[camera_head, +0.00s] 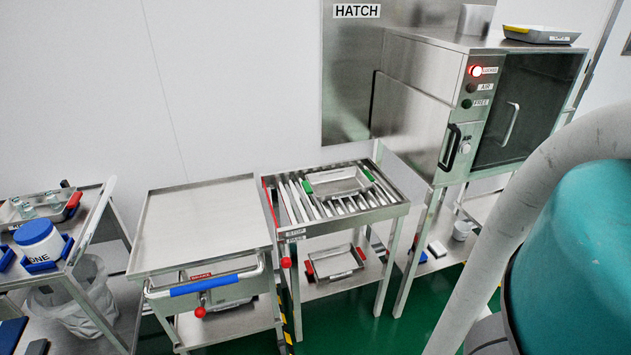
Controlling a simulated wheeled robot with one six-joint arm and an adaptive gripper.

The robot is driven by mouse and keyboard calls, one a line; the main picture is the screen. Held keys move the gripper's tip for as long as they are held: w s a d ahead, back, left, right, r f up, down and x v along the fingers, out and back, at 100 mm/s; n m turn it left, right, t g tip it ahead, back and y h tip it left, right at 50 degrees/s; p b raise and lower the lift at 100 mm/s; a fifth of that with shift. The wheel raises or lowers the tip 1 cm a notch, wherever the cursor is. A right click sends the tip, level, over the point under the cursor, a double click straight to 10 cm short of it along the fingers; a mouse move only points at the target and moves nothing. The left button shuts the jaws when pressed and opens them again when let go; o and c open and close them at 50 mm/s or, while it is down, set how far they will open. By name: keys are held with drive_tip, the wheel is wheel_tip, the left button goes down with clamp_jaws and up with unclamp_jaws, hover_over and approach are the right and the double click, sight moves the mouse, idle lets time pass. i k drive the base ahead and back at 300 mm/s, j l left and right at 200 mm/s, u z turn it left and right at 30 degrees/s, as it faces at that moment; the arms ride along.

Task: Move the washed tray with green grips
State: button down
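The tray with green grips (340,184) is a shallow steel tray lying on the slatted top of a steel stand (399,210) in the middle. One green grip is at its left end and one at its right end. It looks empty. The washer (432,112) stands to the right of the stand, with its dark glass door (530,110) closed and its red lamp (476,71) lit. The AIR and FREE lamps look dark. My gripper is not in view; only part of my own body shows at the right.
A steel cart (200,226) with a blue handle stands left of the stand. A red-gripped tray (336,262) sits on the stand's lower shelf. A yellow-gripped tray (541,35) lies on the washer. A side table at left holds a white blue-lidded tub (40,244). Green floor shows in front.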

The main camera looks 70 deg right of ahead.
sight(329, 185)
drive_tip(key=z, duration=1.55)
drive_tip(key=l+u, duration=0.3)
drive_tip(key=l, duration=0.65)
drive_tip(key=l+u, duration=0.25)
drive_tip(key=l, duration=0.75)
